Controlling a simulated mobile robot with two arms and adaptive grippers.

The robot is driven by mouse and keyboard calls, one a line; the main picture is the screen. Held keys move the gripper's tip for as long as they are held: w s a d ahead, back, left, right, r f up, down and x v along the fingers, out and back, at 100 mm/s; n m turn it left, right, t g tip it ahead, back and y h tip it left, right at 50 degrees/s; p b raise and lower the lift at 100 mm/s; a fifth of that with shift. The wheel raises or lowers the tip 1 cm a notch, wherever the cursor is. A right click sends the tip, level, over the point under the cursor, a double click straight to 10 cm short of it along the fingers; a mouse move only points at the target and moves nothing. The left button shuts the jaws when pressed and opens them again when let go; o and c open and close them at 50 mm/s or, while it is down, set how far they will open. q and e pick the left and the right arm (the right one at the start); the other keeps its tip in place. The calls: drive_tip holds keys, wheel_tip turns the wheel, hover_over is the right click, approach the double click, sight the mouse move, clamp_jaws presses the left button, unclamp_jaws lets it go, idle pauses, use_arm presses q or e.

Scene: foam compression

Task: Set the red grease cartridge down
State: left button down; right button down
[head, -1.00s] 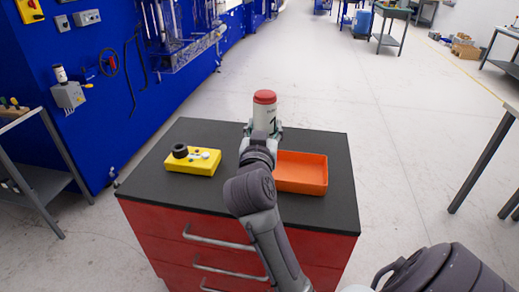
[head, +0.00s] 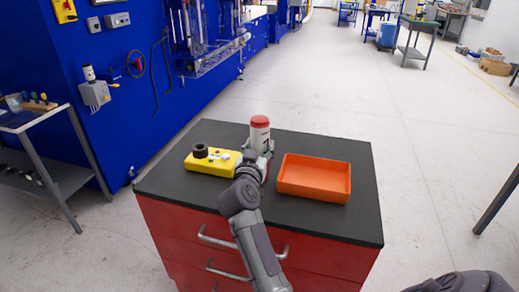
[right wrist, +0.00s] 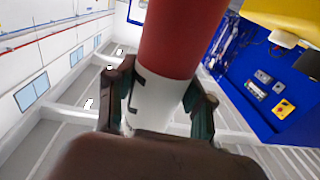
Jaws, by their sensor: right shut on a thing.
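The grease cartridge (head: 260,129) is a white cylinder with a red cap, upright over the far part of the dark cabinet top. My right gripper (head: 258,151) is shut on it. In the right wrist view the cartridge's red and white body (right wrist: 162,100) sits between the two fingers of the gripper (right wrist: 160,103). Its lower end is hidden by my gripper in the head view, so I cannot tell whether it touches the cabinet top.
A yellow control box (head: 211,163) with a black knob lies left of the cartridge. An orange tray (head: 315,194), empty, lies right of my right arm. The dark cabinet top (head: 180,188) has bare room in front and at the right edge.

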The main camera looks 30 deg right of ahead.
idle(0.3)
drive_tip(key=shift+c, duration=2.1)
unclamp_jaws()
